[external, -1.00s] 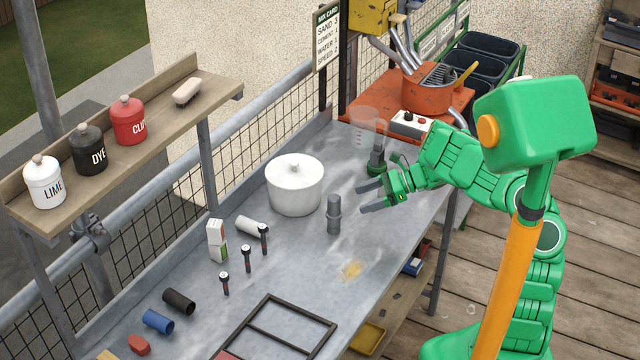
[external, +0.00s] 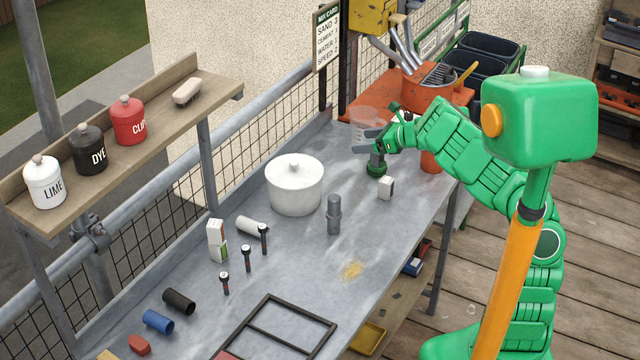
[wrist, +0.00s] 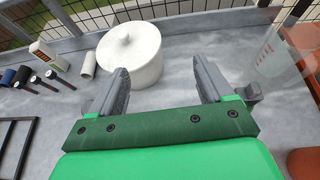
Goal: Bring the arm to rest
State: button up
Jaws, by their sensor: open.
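My gripper (external: 364,142) is raised above the far right part of the grey worktop (external: 300,250). Its two fingers are apart with nothing between them, and they point left. In the wrist view my gripper (wrist: 158,75) is also open and empty, with the lidded white pot (wrist: 135,52) beyond the fingers. The white pot (external: 294,185) stands on the worktop to the left of my gripper and apart from it.
A clear measuring jug (external: 362,122) stands close behind my gripper. A small white block (external: 386,187) and a grey cylinder (external: 334,214) stand nearer the front. A wire mesh fence (external: 250,145) runs along the back. The worktop's middle is mostly clear.

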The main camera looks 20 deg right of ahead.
jog(key=w+d+r+m+t+h, duration=0.25)
jog(key=r+m, duration=0.25)
jog(key=r, duration=0.3)
jog(key=w+d+r+m+t+h, duration=0.1)
jog(key=d+r+m+t+h, duration=0.25)
jog(key=r+m, duration=0.3)
jog(key=s+d+r+m+g+h, duration=0.1)
jog(key=s+d+r+m+h, duration=0.5)
jog(key=m, duration=0.5)
jog(key=s+a+f+m+g, duration=0.1)
jog(key=s+f+m+g, duration=0.2)
jog(key=s, duration=0.4)
jog(key=s+a+f+m+g+y, duration=0.1)
jog(key=s+m+g, duration=0.1)
jog(key=s+m, duration=0.4)
jog(key=s+a+f+m+g, duration=0.2)
jog(key=s+f+m+g, duration=0.15)
jog(key=s, duration=0.55)
jog(key=s+d+f+m+g, duration=0.2)
jog(key=s+m, duration=0.1)
jog(key=s, duration=0.6)
jog(key=s+d+f+m+g, duration=0.2)
jog(key=s+m, duration=0.1)
jog(key=s, duration=0.6)
jog(key=s+d+f+m+g+y, duration=0.1)
jog(key=s+f+m+g, duration=0.1)
jog(key=s, duration=0.7)
jog(key=shift+d+f+m+g, duration=0.2)
jog(key=shift+d+m+g, duration=0.25)
jog(key=shift+m, duration=0.65)
